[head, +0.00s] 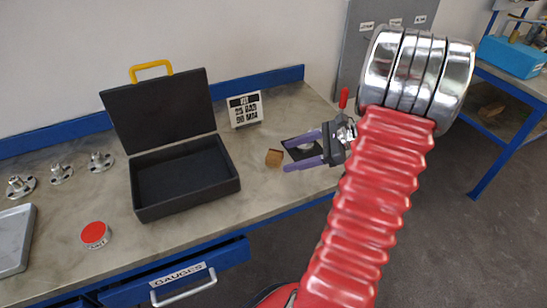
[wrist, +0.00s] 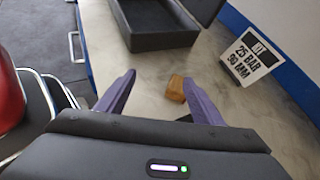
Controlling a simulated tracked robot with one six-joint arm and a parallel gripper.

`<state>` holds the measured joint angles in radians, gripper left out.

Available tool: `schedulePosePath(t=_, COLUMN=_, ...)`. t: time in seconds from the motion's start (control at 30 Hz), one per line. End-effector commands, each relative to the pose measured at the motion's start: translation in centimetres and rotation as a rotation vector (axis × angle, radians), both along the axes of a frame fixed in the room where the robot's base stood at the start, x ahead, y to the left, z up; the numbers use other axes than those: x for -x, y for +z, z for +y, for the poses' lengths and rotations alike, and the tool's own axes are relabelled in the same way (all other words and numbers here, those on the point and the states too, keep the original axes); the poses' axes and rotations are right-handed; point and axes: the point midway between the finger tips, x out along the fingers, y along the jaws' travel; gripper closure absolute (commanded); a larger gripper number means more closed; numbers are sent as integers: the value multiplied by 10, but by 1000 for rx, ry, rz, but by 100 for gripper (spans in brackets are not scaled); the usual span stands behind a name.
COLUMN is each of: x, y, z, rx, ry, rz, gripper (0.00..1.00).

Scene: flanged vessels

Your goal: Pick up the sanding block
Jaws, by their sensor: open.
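The sanding block is a small brown block (head: 274,158) on the workbench, right of the open black case in the head view. In the wrist view the block (wrist: 176,88) lies between and just beyond the two purple fingers, nearer the right finger. My gripper (head: 287,153) is open and empty, its fingers pointing left toward the block. In the head view the fingertips are just right of the block. I cannot tell whether the right finger touches it.
The open black case (head: 225,158) stands left of the block. A printed sign (head: 245,109) stands behind it. A dark flat item (head: 300,146) lies behind my fingers. A red-topped round tin (head: 95,234), a grey tray (head: 14,243) and several metal flanged fittings (head: 61,173) are at the left.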

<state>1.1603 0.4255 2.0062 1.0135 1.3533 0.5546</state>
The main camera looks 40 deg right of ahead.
Motion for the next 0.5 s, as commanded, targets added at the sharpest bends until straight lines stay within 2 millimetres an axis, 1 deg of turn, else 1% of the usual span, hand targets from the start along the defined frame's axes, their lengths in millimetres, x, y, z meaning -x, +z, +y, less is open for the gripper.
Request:
schedulePosePath(t=0.03, x=6, y=-8, z=-17, rx=-48, ry=-57, rz=-4, gripper=39)
schedulePosePath(t=0.1, x=12, y=-13, z=-35, rx=-97, ry=-121, rz=-14, gripper=39)
schedulePosePath(t=0.2, x=19, y=-20, z=-53, rx=-151, ry=-185, rz=-26, gripper=39)
schedulePosePath(t=0.33, x=23, y=-22, z=-64, rx=-177, ry=-220, rz=-34, gripper=39)
schedulePosePath(t=0.5, x=23, y=-22, z=-64, rx=-179, ry=-221, rz=-34, gripper=39)
